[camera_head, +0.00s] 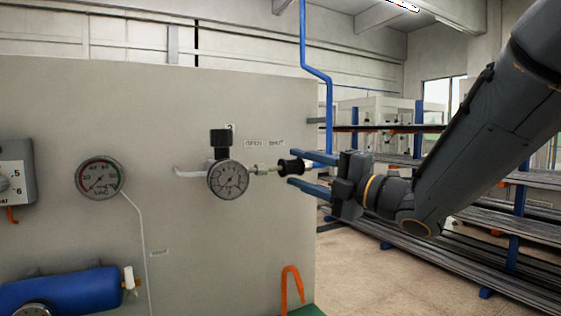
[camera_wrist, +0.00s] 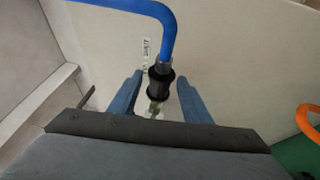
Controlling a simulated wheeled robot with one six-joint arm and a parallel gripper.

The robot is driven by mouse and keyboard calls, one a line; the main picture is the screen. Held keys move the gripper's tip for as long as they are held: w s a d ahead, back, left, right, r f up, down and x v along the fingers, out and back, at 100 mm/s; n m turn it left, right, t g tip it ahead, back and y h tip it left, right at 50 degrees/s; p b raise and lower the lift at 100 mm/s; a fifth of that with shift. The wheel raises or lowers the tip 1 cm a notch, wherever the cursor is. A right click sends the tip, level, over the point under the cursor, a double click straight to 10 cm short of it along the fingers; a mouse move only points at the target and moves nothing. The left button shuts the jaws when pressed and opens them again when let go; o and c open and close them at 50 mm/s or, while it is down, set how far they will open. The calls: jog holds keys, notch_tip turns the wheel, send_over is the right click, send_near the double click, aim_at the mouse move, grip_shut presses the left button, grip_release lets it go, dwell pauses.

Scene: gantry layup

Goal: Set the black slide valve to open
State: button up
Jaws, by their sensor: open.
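The black slide valve (camera_head: 291,167) is a small ribbed black sleeve on a thin metal line, right of a round gauge (camera_head: 228,179) on the grey panel. Labels reading OPEN (camera_head: 254,143) and SHUT (camera_head: 276,142) sit above the line, OPEN to the left; the sleeve is at the SHUT side. My gripper (camera_head: 298,168) is open, its two blue fingers above and below the sleeve's right part. In the wrist view the valve (camera_wrist: 160,84) stands between the spread fingers of my gripper (camera_wrist: 160,88), with a visible gap on each side.
A blue hose (camera_wrist: 170,25) joins the valve end in the wrist view. A black block (camera_head: 221,138) stands above the gauge. Another gauge (camera_head: 100,178), a blue cylinder (camera_head: 70,288) and an orange hook (camera_head: 291,285) are on the panel. Racks (camera_head: 490,215) stand behind, right.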

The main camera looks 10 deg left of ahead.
jog(key=f+p+x, duration=0.1)
jog(key=x, duration=0.5)
jog(key=shift+s+a+r+p, duration=0.2)
jog(key=shift+a+r+p, duration=0.1)
jog(key=shift+r, duration=0.15)
grip_shut()
